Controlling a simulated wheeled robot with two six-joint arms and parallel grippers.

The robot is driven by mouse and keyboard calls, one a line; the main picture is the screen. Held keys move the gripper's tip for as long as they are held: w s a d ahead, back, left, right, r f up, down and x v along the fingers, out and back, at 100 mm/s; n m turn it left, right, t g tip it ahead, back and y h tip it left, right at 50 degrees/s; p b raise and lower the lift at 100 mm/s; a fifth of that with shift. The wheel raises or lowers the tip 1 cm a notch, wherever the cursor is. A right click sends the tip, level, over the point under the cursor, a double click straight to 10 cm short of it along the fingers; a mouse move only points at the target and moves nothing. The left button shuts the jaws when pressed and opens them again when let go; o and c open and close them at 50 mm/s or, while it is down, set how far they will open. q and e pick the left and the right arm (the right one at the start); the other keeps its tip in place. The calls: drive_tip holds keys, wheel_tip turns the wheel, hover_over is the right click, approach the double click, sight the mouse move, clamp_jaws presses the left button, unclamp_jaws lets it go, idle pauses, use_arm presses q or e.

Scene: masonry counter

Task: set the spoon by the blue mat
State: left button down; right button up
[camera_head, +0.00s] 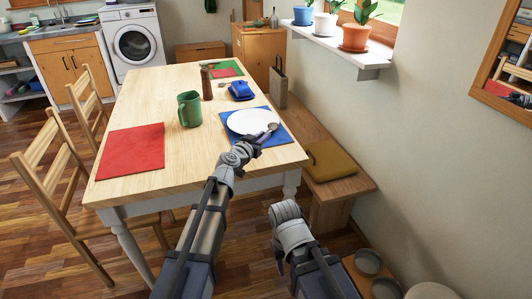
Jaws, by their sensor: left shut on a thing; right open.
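The blue mat (284,133) lies at the near right corner of the wooden table, under a white plate (246,121). My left gripper (264,133) is shut on the spoon (272,127), over the right part of the mat beside the plate. The spoon's bowl shows past the jaws; its handle is mostly hidden by the gripper. I cannot tell whether the spoon touches the mat. My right gripper (279,262) is low in front of the table, open, mostly hidden by its own wrist.
On the table (190,167) are a green mug (189,109), a blue butter dish (241,91), a brown mill (206,84) and a red mat (131,151). A bench (345,187) with a yellow cushion (330,160) stands along the right wall. Chairs (60,185) stand left.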

sight(266, 161)
use_arm(q)
drive_tip(key=shift+d+f, duration=0.45)
drive_tip(key=shift+d, duration=0.15)
use_arm(e)
drive_tip(key=shift+f, duration=0.5)
use_arm(q)
drive_tip(key=shift+f, duration=0.1)
use_arm(e)
drive_tip(key=shift+f, duration=0.1)
use_arm(q)
wheel_tip(266, 161, down, 7)
drive_tip(key=b, duration=0.7)
drive_tip(key=shift+r, duration=0.2)
use_arm(e)
wheel_tip(266, 161, down, 7)
drive_tip(key=shift+r, duration=0.2)
use_arm(q)
drive_tip(key=shift+f+b, duration=0.45)
drive_tip(key=shift+b, duration=0.05)
use_arm(e)
drive_tip(key=shift+f, duration=0.45)
use_arm(q)
drive_tip(key=c, duration=0.8)
unclamp_jaws()
drive_tip(key=shift+s, duration=0.15)
use_arm(e)
drive_tip(key=shift+r, duration=0.1)
